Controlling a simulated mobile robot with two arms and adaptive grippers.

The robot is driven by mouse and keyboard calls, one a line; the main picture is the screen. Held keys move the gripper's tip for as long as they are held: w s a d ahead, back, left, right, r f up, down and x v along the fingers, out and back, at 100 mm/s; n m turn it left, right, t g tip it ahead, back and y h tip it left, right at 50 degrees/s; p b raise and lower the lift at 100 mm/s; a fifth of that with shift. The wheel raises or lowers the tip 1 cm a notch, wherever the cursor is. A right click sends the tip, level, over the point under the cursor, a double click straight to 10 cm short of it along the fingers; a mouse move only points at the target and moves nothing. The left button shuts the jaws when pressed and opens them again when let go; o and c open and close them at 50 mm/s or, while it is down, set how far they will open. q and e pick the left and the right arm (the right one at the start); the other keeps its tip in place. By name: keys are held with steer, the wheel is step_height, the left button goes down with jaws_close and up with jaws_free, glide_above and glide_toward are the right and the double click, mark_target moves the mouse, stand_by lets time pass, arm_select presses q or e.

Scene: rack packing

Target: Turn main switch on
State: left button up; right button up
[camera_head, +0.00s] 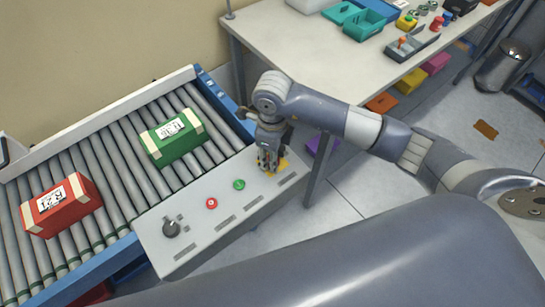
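The grey control panel (222,229) lies along the front of the roller conveyor. It carries a black knob (171,228), a red button (212,203) and a green button (239,184). A yellow plate (282,163) shows at the panel's right end. My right gripper (268,163) points down at this plate, close over it or touching it. It hides whatever control sits there, and its finger opening is too small to tell. Which control is the main switch cannot be read. My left gripper is out of view.
A red box (61,206) and a green box (173,138) sit on the conveyor rollers (112,170). A white table (300,50) with teal bins (363,25) and small parts stands behind my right arm. A bin (503,66) stands on the floor at the far right.

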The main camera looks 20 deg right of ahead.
steer(key=m+b, duration=0.2)
steer(key=m, duration=0.3)
steer(key=shift+f+m, duration=0.1)
steer(key=shift+m, duration=0.2)
steer(key=m+b, duration=0.1)
steer(key=m, duration=0.3)
steer(key=shift+m, duration=0.4)
steer(key=o, duration=1)
steer(key=shift+r, duration=0.35)
step_height(320, 180, up, 12)
steer(key=shift+f, duration=0.2)
